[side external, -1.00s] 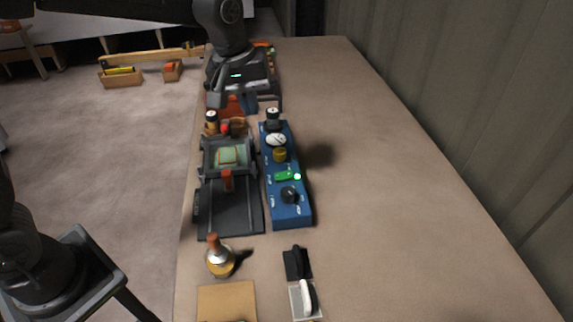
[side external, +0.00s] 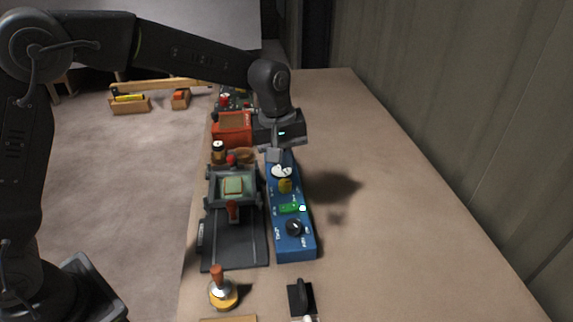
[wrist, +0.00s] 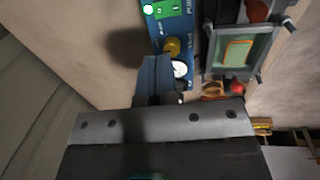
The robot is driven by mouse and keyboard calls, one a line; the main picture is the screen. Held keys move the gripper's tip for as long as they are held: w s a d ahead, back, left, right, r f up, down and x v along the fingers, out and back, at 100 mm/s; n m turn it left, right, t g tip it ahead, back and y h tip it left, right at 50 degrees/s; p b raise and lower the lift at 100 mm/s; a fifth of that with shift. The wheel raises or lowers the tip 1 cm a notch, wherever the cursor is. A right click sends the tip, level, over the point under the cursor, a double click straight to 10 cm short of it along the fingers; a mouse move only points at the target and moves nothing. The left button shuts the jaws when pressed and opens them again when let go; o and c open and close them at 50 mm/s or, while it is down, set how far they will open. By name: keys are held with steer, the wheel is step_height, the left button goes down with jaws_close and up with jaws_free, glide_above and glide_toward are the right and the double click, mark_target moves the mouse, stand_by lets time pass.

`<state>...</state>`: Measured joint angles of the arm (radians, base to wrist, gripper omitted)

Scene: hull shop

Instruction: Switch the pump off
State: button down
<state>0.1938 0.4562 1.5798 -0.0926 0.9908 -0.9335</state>
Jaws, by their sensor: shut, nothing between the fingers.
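A blue control panel (side external: 296,247) lies lengthwise on the bench. I cannot tell from the labels which control is the pump's. My gripper (side external: 274,156) is shut and empty above the panel's far end, just beyond the gauge, and hides that end. In the wrist view the green switch (wrist: 167,9), yellow knob (wrist: 171,46) and gauge (wrist: 180,69) show beyond the fingers (wrist: 155,78).
Left of the panel stands a grey fixture (side external: 211,187) with a green pad. An orange box (side external: 232,128) and a small jar (side external: 218,150) stand behind it. A wooden-handled stamp-like tool (side external: 222,290) and a black-handled item (side external: 301,297) are nearer. The bench right of the panel is clear.

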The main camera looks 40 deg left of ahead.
mark_target(287, 206)
steer(key=f, duration=0.7)
steer(key=w+d+f, duration=0.1)
steer(key=f, duration=0.3)
steer(key=shift+d+f, duration=0.1)
steer(key=shift+f, duration=0.2)
steer(key=shift+f, duration=0.1)
steer(key=shift+w+d+f+g, duration=0.15)
steer(key=shift+f+g, duration=0.05)
steer(key=shift+g, duration=0.1)
steer(key=shift+s+a+r+y, duration=0.15)
steer(key=shift+s+a+y, duration=0.15)
steer(key=shift+s+a, duration=0.35)
